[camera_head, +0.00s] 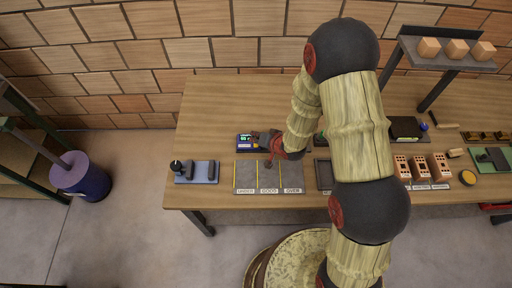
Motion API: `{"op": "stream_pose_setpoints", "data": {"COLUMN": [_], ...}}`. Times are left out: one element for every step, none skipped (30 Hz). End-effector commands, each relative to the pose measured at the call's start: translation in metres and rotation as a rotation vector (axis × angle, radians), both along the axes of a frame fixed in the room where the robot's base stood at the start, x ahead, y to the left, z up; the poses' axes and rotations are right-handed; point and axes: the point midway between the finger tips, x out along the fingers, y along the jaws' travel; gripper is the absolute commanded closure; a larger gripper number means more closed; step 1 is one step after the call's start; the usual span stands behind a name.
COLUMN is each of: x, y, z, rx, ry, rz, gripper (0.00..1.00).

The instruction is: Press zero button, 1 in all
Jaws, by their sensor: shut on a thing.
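A small dark blue device with a lit greenish display (245,138) sits on the wooden table, left of my gripper. It looks like a scale readout; a zero button is too small to make out. My gripper (268,149) is at the device's right edge, low over the table and just behind the grey lane mat. It is shut on a small dark thing that I cannot identify at this size. Whether the gripper touches the device cannot be told. My arm hides part of the table to the right.
The grey mat (250,178) has yellow lines and several labels. A blue plate with black fixtures (197,173) lies left of it. Orange bricks with holes (421,169) stand at right. A raised shelf (440,57) holds wooden blocks. The table's back left is clear.

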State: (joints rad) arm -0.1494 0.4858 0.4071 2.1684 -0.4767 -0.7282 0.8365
Motion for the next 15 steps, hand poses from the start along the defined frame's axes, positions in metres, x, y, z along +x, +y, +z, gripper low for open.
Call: {"op": "stream_pose_setpoints", "data": {"x": [0.0,0.0,0.0,0.0,0.0,0.0,0.0,0.0,0.0,0.0,0.0,0.0,0.0,0.0,0.0], "y": [0.0,0.0,0.0,0.0,0.0,0.0,0.0,0.0,0.0,0.0,0.0,0.0,0.0,0.0,0.0], "z": [-0.01,-0.013,-0.017,-0.019,-0.021,-0.023,-0.023,-0.024,-0.024,-0.024,-0.024,-0.024,-0.024,-0.023,-0.023], "rx": [0.0,0.0,0.0,0.0,0.0,0.0,0.0,0.0,0.0,0.0,0.0,0.0,0.0,0.0,0.0], "ry": [0.0,0.0,0.0,0.0,0.0,0.0,0.0,0.0,0.0,0.0,0.0,0.0,0.0,0.0,0.0], "rz": [0.0,0.0,0.0,0.0,0.0,0.0,0.0,0.0,0.0,0.0,0.0,0.0,0.0,0.0,0.0], "gripper": [1.0,1.0,1.0,1.0,1.0,1.0,1.0,1.0,1.0,1.0,1.0,1.0,1.0,1.0,1.0]}}
